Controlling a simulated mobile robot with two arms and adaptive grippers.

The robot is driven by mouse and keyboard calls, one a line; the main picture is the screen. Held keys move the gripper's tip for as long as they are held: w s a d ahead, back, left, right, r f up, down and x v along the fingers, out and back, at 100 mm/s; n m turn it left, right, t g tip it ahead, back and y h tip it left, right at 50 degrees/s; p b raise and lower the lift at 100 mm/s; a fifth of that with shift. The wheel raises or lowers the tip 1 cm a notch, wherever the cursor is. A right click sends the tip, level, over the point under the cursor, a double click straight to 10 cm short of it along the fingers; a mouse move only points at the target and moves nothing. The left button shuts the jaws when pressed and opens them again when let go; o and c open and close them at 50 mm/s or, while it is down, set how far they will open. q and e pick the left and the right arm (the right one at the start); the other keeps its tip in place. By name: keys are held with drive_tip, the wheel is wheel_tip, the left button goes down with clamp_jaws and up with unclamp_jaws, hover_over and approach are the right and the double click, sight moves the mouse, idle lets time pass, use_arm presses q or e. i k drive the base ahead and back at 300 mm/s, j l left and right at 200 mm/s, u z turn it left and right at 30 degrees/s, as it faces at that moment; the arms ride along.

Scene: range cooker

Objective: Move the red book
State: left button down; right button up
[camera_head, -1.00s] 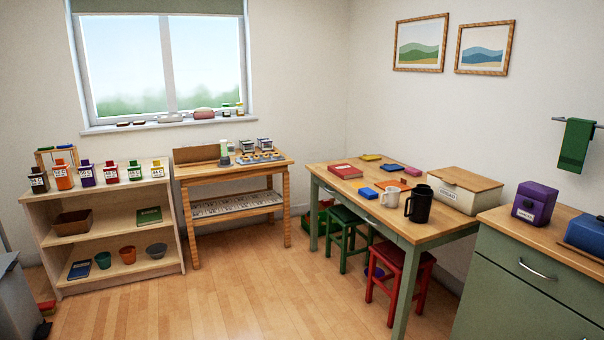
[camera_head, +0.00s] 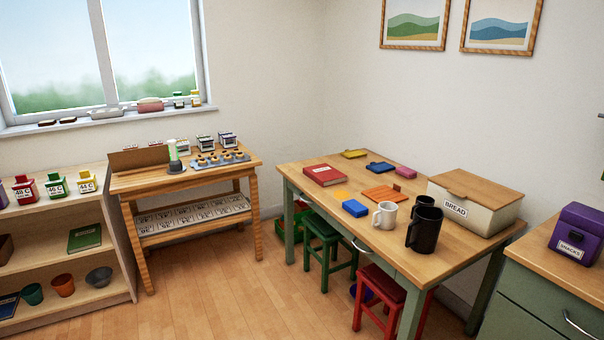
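The red book (camera_head: 324,175) lies flat near the far left corner of the wooden-topped table (camera_head: 318,204). Nothing rests on it. A yellow item (camera_head: 355,153) and a blue item (camera_head: 380,167) lie behind and right of it, apart from it. Neither of my grippers shows in the head view.
A white mug (camera_head: 385,215), black mugs (camera_head: 425,230) and a bread box (camera_head: 473,208) stand on the table's right part. A green stool (camera_head: 327,241) and a red stool (camera_head: 388,290) are tucked at its front. The wooden floor (camera_head: 225,300) in front is clear.

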sight(326, 175)
drive_tip(key=i+u, duration=0.2)
drive_tip(key=i, duration=0.85)
drive_tip(key=i+l+u, duration=0.2)
drive_tip(key=i, duration=0.85)
drive_tip(key=j, duration=0.1)
